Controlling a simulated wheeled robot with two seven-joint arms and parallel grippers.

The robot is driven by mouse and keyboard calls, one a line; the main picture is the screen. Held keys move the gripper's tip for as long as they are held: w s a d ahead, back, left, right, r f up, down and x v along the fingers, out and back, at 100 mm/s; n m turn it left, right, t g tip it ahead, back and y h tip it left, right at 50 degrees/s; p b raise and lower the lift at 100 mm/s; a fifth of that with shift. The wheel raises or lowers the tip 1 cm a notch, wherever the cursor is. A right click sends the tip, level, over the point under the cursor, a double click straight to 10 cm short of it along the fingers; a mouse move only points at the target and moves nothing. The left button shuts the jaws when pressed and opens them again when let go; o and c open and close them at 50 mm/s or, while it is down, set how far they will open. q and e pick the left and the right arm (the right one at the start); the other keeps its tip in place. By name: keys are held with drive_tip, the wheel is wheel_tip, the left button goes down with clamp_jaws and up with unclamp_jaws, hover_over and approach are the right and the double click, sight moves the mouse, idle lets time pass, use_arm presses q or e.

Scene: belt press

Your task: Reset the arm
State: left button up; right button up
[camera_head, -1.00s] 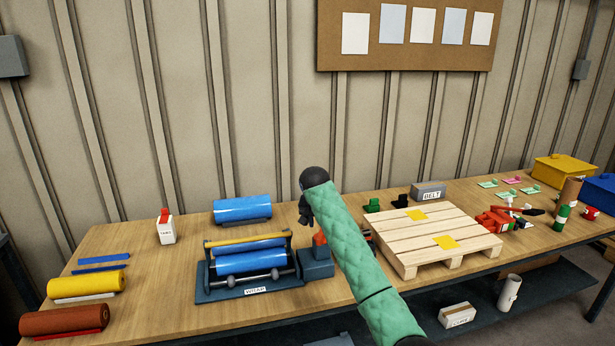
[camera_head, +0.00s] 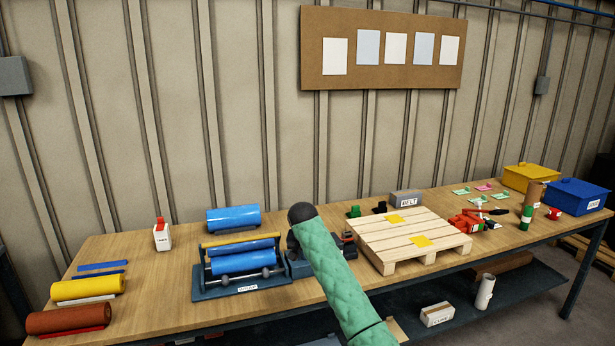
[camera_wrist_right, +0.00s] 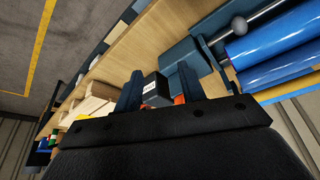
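My right arm (camera_head: 340,280), in a green quilted sleeve, rises from the bottom of the head view to a dark wrist end (camera_head: 300,213) beside the wrap dispenser (camera_head: 240,285). The arm hides most of the gripper there. In the right wrist view my right gripper (camera_wrist_right: 160,72) has its two dark fingers apart. A dark box with a white label (camera_wrist_right: 152,88) shows between or beyond them, with a gap beside one finger; I see no grip on it. The dispenser's block (camera_wrist_right: 183,68) is just past the fingers. My left gripper is not in view.
A wooden pallet (camera_head: 410,226) with yellow sheets stands right of the arm. A BELT box (camera_head: 406,197) is behind it, red tools (camera_head: 467,222) to its right. A blue roll (camera_head: 232,218), a yellow roll (camera_head: 88,287) and a brown roll (camera_head: 65,319) are left.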

drive_tip(key=s+d+f+n+b, duration=0.1)
drive_tip(key=s+d+f, duration=0.2)
drive_tip(key=s+f, duration=0.85)
drive_tip(key=s+d+f+g+y, duration=0.1)
drive_tip(key=s+d+f, duration=0.25)
drive_tip(key=f, duration=1.55)
drive_tip(key=s+d+f+n+b, duration=0.1)
drive_tip(key=s+d+f, duration=0.1)
drive_tip(key=s+f, duration=1)
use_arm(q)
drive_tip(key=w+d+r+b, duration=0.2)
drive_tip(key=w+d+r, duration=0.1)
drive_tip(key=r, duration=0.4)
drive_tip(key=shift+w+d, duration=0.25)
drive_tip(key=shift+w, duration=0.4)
use_arm(e)
drive_tip(key=s+d+f, duration=0.3)
drive_tip(key=s+f, duration=0.6)
drive_tip(key=s, duration=0.5)
drive_tip(key=s+d+f+n+g, duration=0.1)
drive_tip(key=s+d+f, duration=0.3)
drive_tip(key=s+f, duration=0.6)
drive_tip(key=s+d+f+n, duration=0.1)
drive_tip(key=s+d+f, duration=0.3)
drive_tip(key=s+f, duration=0.6)
drive_tip(key=s, duration=0.8)
drive_tip(key=shift+s, duration=0.25)
